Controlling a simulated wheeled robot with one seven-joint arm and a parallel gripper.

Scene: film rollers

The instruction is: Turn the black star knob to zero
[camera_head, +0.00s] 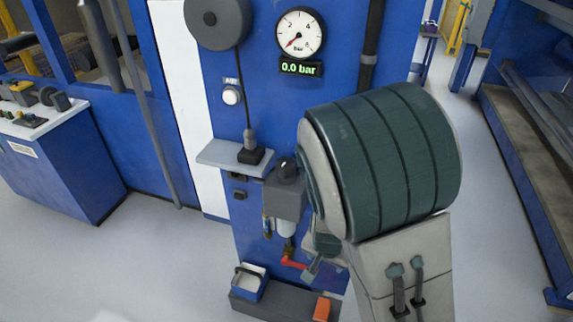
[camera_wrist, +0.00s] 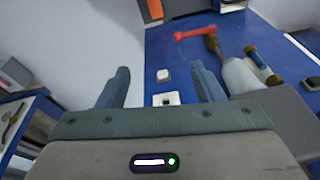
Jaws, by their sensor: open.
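The black star knob (camera_head: 287,169) sits on top of a grey regulator block (camera_head: 284,196) on the blue panel in the head view. It is small there, and its exact setting cannot be read. The gauge (camera_head: 301,34) above shows its red needle near the low end, and the display (camera_head: 300,68) below it reads 0.0 bar. My gripper (camera_wrist: 162,85) is open, with nothing between its fingers in the wrist view. In the head view my arm hides most of it. The knob does not show in the wrist view.
A white bowl (camera_head: 286,229) and a red lever (camera_head: 293,263) hang below the block. The red lever also shows in the wrist view (camera_wrist: 208,33). A grey shelf (camera_head: 222,154) with a black cable fitting (camera_head: 250,156) juts out left of the knob. A blue-white box (camera_head: 250,282) stands lower down.

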